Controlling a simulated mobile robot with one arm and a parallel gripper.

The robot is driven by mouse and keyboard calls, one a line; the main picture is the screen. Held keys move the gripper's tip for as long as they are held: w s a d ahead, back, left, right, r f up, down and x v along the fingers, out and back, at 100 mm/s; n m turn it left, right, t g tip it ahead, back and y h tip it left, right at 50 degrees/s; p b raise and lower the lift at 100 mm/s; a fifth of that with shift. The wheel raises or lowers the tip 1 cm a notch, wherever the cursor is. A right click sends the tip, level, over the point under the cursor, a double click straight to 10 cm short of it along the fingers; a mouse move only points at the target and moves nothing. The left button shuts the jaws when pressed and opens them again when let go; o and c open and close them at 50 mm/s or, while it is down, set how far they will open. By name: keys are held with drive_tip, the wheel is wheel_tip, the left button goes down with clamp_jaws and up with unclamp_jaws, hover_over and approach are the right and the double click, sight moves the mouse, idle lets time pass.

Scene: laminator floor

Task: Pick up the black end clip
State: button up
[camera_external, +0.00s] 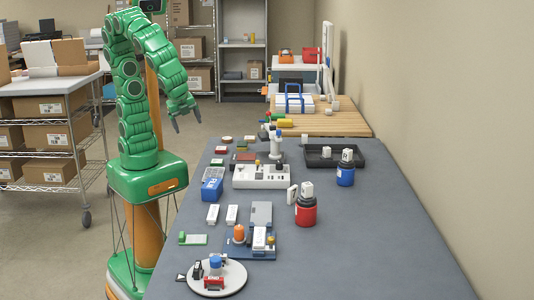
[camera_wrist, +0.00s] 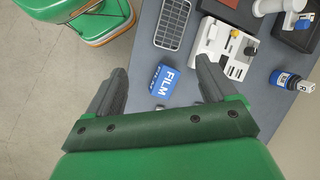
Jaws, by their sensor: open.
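My gripper (camera_external: 187,121) is open and empty, raised in the air beside the table's left edge. Its two grey fingers also show in the wrist view (camera_wrist: 161,80), spread apart with a blue film box between them in the picture, farther below. A small black piece (camera_external: 196,271), possibly the black end clip, is at the left of a round white plate near the table's front; it is too small to tell for sure. My gripper is far from it. I cannot make out the clip in the wrist view.
The blue film box (camera_external: 212,184) stands near the grey table's left edge (camera_external: 350,230). A white device (camera_external: 262,176), red bottle (camera_external: 306,208), blue bottle (camera_external: 346,170) and black tray (camera_external: 333,155) stand around it. The table's right front is clear.

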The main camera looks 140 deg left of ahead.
drive_tip(key=w+d+m+t+y, duration=0.2)
drive_tip(key=w+m+y, duration=0.5)
drive_tip(key=w, duration=1.6)
drive_tip(key=m+t+h, duration=0.1)
drive_tip(key=m+t, duration=0.8)
drive_tip(key=m, duration=0.8)
hover_over(191, 274)
drive_tip(key=s+d, duration=0.5)
wheel_tip(191, 274, down, 20)
drive_tip(key=shift+w+d+f, duration=0.15)
drive_tip(key=shift+f, duration=0.05)
drive_tip(key=shift+h, duration=0.3)
drive_tip(key=shift+x, duration=3.85)
drive_tip(key=shift+c, duration=0.4)
